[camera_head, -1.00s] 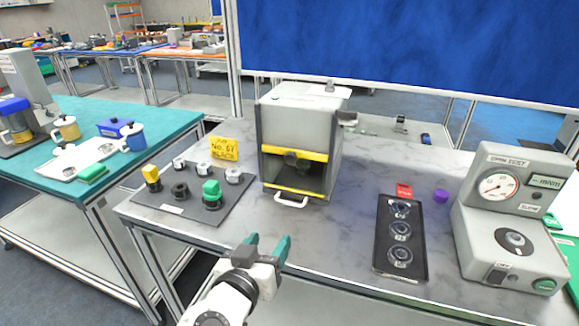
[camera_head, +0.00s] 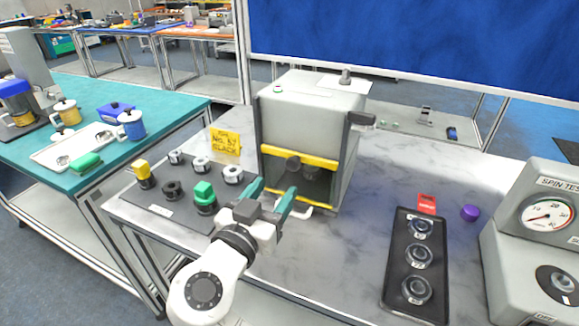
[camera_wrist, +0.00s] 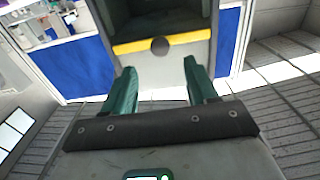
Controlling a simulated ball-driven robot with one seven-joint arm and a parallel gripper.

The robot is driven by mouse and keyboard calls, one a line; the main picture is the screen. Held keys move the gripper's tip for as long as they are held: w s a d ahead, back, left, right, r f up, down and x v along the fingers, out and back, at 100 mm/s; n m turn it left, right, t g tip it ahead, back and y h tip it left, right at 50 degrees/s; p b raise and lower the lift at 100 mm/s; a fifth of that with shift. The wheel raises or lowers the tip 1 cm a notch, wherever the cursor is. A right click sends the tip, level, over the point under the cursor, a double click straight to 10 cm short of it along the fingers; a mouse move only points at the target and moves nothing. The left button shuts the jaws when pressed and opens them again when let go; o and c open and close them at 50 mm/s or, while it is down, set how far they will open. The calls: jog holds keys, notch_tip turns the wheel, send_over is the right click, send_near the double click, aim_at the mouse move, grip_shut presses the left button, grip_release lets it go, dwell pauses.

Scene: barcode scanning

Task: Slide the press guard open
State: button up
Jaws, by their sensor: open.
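The press (camera_head: 312,105) is a grey box on the marbled bench, with a dark opening at its front. Its guard shows a yellow upper bar (camera_head: 300,158) and a thinner yellow lower edge (camera_head: 325,205). A white handle (camera_head: 318,210) juts from the bottom front, partly hidden behind my right finger. My gripper (camera_head: 272,203) is open and empty, its green fingers pointing at the lower front of the press. In the wrist view the fingers of my gripper (camera_wrist: 160,85) stand apart below a yellow bar (camera_wrist: 190,39) of the press; the handle cannot be made out there.
A dark mat (camera_head: 150,208) with several small parts and a yellow sign (camera_head: 226,142) lies left of the press. A black tray (camera_head: 400,290) with round parts, a red tag (camera_head: 427,204), a purple piece (camera_head: 469,212) and a gauge machine (camera_head: 545,225) stand to the right.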

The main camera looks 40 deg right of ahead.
aim_at(291, 166)
jog(key=p+x, duration=0.1)
jog(key=x, duration=0.6)
jog(key=shift+d, duration=0.15)
grip_shut()
dwell(0.3)
